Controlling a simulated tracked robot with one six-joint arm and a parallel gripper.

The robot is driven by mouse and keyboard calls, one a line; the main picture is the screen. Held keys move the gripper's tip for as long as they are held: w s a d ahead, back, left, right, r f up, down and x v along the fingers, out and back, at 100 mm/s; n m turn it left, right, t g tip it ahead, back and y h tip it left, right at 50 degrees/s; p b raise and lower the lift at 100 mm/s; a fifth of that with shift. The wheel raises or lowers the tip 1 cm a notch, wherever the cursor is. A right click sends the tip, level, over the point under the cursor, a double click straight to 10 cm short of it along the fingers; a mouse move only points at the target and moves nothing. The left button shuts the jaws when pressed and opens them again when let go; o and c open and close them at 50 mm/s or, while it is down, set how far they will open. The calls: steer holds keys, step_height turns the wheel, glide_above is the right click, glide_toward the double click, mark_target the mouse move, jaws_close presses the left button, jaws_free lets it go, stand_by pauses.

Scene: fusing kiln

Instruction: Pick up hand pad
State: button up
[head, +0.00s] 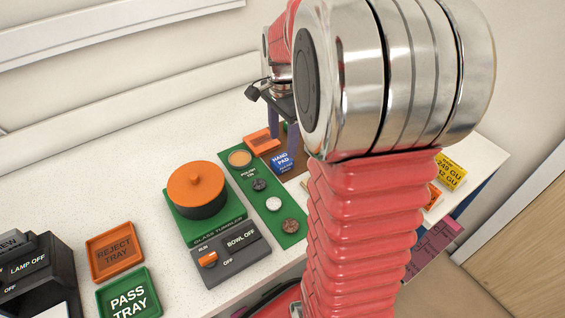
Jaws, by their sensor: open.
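Nothing shows between the fingers. My arm hides the counter to the right of the blue piece, and I cannot tell whether the fingers touch it.
An orange tray (261,141) sits just behind the blue piece. A green mat (264,205) holds a tin and several small discs. An orange-lidded pot (196,190) stands on the glass tumbler. Reject (114,250) and pass trays (129,294) are at front left. The back-left counter is clear.

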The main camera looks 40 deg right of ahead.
mark_target(283, 158)
steer(key=shift+f, duration=0.3)
steer(key=shift+s+f, duration=0.1)
steer(key=shift+f, duration=2.55)
steer(key=c, duration=1.1)
steer(key=shift+r, duration=0.15)
step_height(283, 158, up, 10)
steer(key=shift+f, duration=0.1)
